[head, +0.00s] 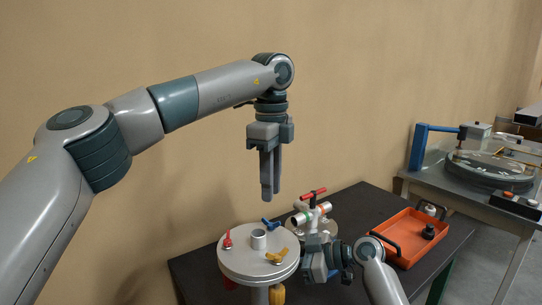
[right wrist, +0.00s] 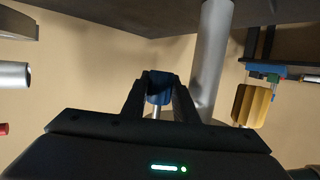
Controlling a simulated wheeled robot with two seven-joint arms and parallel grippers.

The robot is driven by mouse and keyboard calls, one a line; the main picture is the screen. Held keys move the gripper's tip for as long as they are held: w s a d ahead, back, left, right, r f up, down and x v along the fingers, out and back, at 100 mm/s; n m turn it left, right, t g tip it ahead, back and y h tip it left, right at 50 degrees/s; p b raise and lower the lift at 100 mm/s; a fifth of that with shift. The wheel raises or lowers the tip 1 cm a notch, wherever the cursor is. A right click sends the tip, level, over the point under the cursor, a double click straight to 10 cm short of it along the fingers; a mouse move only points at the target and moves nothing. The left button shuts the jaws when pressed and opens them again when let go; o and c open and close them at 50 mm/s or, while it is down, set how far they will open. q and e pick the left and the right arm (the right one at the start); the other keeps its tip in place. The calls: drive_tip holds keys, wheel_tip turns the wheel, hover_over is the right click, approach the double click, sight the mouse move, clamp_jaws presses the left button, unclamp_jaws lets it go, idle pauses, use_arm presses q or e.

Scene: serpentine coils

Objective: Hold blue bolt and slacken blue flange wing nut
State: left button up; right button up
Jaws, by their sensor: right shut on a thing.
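The round grey flange (head: 232,262) stands with a pipe stub at its centre. On its top are a blue wing nut (head: 268,223) at the back, a red wing nut (head: 228,241) at left and a yellow wing nut (head: 277,257) at front right. My left gripper (head: 270,196) points down in the air above the blue wing nut, apart from it; its fingers overlap, so the gap is unclear. In the right wrist view my right gripper (right wrist: 158,82) is shut on the blue bolt (right wrist: 158,92) below the flange. Its fingertips are hidden in the head view.
A yellow bolt head (right wrist: 250,105) and the grey support post (right wrist: 210,60) are close to the right gripper. A valve with a red handle (head: 312,195) stands behind the flange. An orange tray (head: 398,222) lies on the dark table (head: 362,198) at right.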

sight(271, 219)
use_arm(q)
drive_tip(key=shift+f, duration=3.5)
clamp_jaws()
